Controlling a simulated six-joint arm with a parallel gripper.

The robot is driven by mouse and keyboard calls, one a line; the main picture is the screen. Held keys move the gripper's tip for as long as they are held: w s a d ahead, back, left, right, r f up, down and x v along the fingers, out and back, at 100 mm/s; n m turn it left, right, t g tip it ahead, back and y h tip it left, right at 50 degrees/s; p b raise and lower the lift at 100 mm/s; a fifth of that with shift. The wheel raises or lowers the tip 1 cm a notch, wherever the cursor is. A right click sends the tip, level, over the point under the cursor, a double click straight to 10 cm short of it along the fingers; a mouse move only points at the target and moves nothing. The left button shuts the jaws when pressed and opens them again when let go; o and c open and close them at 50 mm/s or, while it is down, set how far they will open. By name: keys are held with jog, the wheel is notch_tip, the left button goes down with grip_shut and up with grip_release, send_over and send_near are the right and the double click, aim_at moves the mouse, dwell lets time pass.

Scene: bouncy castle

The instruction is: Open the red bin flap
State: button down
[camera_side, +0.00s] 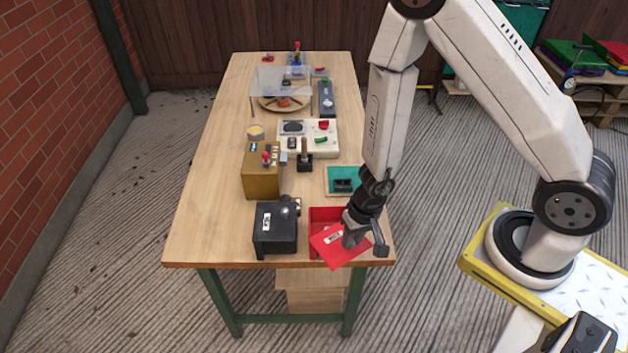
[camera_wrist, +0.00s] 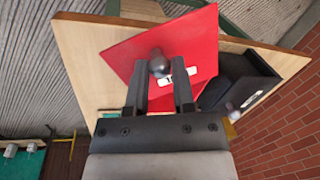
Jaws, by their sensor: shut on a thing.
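The red bin (camera_side: 316,218) stands at the near right corner of the table, with part of its inside showing. Its red flap (camera_side: 326,248) sits tilted at the near side of the bin and carries a white label. In the wrist view the flap (camera_wrist: 200,45) fills the top middle, with a round grey knob (camera_wrist: 158,65) on its face. My gripper (camera_side: 352,238) is at the flap, and in the wrist view its fingers (camera_wrist: 159,80) are shut on the knob. My gripper hides part of the bin and flap in the side view.
A black box (camera_side: 275,230) stands just left of the bin. A teal tray (camera_side: 340,175) lies behind it. A brass-coloured box (camera_side: 262,172), an upright handle (camera_side: 304,150) and a white panel (camera_side: 310,130) stand farther back. The table's left side is clear.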

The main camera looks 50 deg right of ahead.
aim_at(341, 261)
jog(key=shift+s+a+m+t, duration=0.15)
jog(key=shift+s+a+m, duration=0.1)
jog(key=shift+a+m, duration=0.4)
jog(key=shift+s+a+m+t, duration=0.2)
jog(key=shift+a+m, duration=0.25)
jog(key=shift+m, duration=0.3)
jog(key=shift+s+a+m+h, duration=0.15)
jog(key=shift+a+m+h, duration=0.15)
jog(key=shift+a+m, duration=0.65)
jog(key=shift+d, duration=0.15)
jog(key=shift+c, duration=2.3)
grip_release()
jog(key=shift+r, duration=0.1)
notch_tip(341, 261, up, 7)
jog(key=s+d, duration=0.1)
jog(key=shift+s+r, duration=0.1)
jog(key=shift+r, duration=0.1)
